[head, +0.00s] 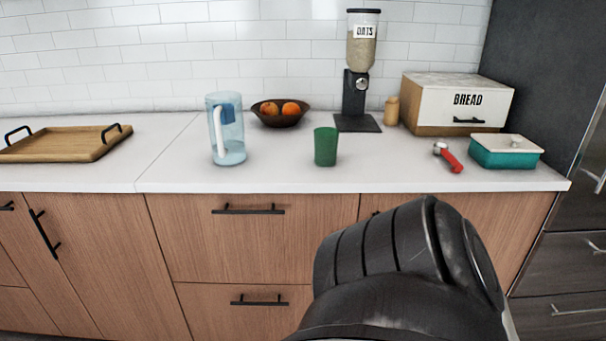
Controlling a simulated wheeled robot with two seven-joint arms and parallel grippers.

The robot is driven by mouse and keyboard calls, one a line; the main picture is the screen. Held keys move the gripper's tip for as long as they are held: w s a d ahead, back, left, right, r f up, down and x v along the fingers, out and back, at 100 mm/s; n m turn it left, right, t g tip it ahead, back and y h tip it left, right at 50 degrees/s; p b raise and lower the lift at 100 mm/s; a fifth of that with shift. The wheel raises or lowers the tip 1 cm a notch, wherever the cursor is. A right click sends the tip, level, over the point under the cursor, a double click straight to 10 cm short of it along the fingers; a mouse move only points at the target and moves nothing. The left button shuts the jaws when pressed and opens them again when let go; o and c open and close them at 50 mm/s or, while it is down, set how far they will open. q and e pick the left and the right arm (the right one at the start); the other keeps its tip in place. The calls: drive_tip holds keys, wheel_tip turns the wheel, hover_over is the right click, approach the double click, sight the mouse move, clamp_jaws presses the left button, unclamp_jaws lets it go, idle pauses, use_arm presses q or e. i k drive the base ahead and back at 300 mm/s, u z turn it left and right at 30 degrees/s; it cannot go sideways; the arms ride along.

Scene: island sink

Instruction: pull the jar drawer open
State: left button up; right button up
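A wooden upper drawer (255,245) with a black bar handle (248,210) is shut below the counter. A lower drawer (235,318) with its own black handle (259,301) is shut beneath it. Another wooden front (525,225) to the right is mostly hidden by my dark arm. No jar or label shows on any front, so I cannot tell which is the jar drawer. Neither gripper is in view; the arm may hide part of the right front's handle.
The white counter (290,178) holds a wooden tray (60,146), a clear pitcher (230,135), a fruit bowl (268,119), a green cup (325,146), an oats dispenser (360,90), a bread box (435,95), a red-handled tool (450,160) and a teal container (505,155). A dark fridge (575,270) stands right.

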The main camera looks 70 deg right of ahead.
sight(245, 237)
drive_tip(key=z, duration=1.8)
drive_tip(key=k, duration=0.2)
drive_tip(key=z, duration=0.65)
drive_tip(key=i, duration=0.55)
drive_tip(key=u, duration=0.3)
